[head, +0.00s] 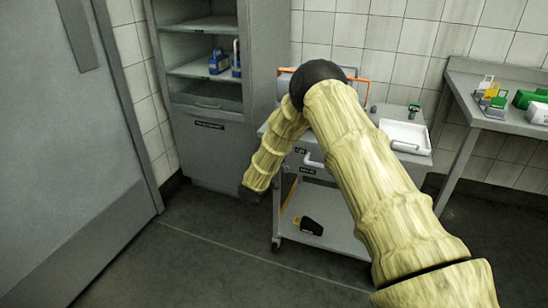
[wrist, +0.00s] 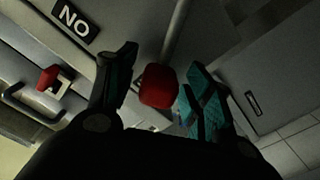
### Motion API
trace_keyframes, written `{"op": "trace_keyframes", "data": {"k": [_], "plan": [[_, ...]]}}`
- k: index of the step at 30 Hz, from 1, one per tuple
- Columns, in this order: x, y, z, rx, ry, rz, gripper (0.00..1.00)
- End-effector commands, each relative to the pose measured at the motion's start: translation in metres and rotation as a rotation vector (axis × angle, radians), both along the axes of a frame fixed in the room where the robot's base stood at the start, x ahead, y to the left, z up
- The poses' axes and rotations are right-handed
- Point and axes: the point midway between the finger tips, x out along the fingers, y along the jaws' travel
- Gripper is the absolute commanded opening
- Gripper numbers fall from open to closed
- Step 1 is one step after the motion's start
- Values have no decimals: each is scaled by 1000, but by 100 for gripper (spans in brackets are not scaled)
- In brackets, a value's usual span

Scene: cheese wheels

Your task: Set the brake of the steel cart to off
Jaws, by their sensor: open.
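The steel cart (head: 345,232) stands in the middle of the head view, partly hidden behind my arm. My gripper (head: 250,194) hangs low at the cart's left side, small and dark there. In the wrist view my gripper (wrist: 163,62) is open, with teal pads on both fingers. A red knob (wrist: 158,86) lies between the fingers, with a visible gap on its right; I cannot tell whether the left finger touches it. A dark label (wrist: 74,19) reads "NO" as seen. I cannot tell from these views which way the brake is set.
A second red knob (wrist: 48,78) sits beside a bar handle at left in the wrist view. A grey cabinet (head: 210,150) stands behind the cart. A white tray (head: 405,134) is on the cart top. A side table (head: 462,100) is at right. Floor at front left is clear.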

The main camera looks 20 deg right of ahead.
Motion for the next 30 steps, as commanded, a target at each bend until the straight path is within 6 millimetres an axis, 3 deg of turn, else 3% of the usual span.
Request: {"op": "trace_keyframes", "data": {"k": [7, 21, 30], "plan": [[-9, 11, 0, 0, 1, 2, 52], [-67, 67, 0, -1, 2, 2, 52], [-84, 84, 0, 0, 0, 1, 52]]}}
